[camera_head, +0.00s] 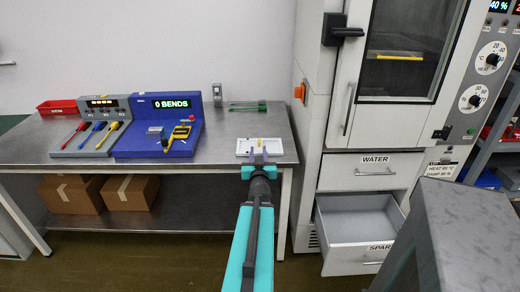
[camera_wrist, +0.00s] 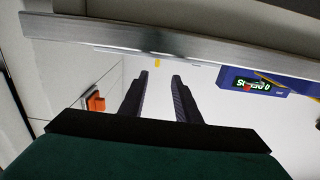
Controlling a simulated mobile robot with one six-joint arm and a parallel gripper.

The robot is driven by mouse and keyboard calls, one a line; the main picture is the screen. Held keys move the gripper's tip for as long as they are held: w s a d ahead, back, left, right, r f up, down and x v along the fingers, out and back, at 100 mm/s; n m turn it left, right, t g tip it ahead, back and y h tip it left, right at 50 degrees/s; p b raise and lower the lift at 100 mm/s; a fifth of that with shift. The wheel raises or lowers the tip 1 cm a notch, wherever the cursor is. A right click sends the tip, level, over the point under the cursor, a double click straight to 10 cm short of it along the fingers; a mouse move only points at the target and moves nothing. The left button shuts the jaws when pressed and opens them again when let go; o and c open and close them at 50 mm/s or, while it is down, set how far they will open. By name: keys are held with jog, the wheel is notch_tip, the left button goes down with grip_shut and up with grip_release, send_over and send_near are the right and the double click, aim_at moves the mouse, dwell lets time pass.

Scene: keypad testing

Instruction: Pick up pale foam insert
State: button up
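A pale flat rectangular piece (camera_head: 276,146), which may be the foam insert, lies at the right front of the steel table. A small yellow item (camera_head: 260,141) is on it; details are too small to tell. My gripper (camera_head: 258,159) is in front of it and partly covers it in the head view. In the wrist view, my gripper (camera_wrist: 157,75) is open, with nothing between its two dark fingers. Beyond them, the pale piece shows as a thin strip (camera_wrist: 125,51) at the table edge, with the yellow item (camera_wrist: 157,63) in line with the gap.
The steel table (camera_head: 222,150) also holds a blue "0 BENDS" station (camera_head: 168,130), a grey station (camera_head: 103,103) with screwdrivers, a red tray (camera_head: 57,106) and green-handled tools (camera_head: 247,107). Right of it stands a chamber cabinet (camera_head: 306,150); its lower drawer (camera_head: 358,225) is open and looks empty.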

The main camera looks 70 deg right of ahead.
aim_at(259, 153)
jog(key=shift+w+d+f+b, duration=0.1)
jog(key=shift+w+d+b, duration=0.2)
jog(key=shift+b, duration=0.8)
jog(key=shift+w+d+f+b, duration=0.1)
jog(key=shift+d+b, duration=0.3)
jog(key=shift+b, duration=0.65)
jog(key=d+b, duration=0.1)
jog(key=b, duration=0.2)
jog(key=shift+d+r+b, duration=0.1)
jog(key=shift+b, duration=0.25)
jog(key=shift+w+d+r, duration=0.1)
jog(key=shift+w+d, duration=0.05)
jog(key=shift+d, duration=0.25)
jog(key=shift+x, duration=2.35)
jog(key=shift+d, duration=0.2)
jog(key=shift+f+x, duration=0.15)
jog(key=shift+x, duration=0.6)
jog(key=shift+f+x, duration=0.15)
jog(key=shift+x, duration=1.55)
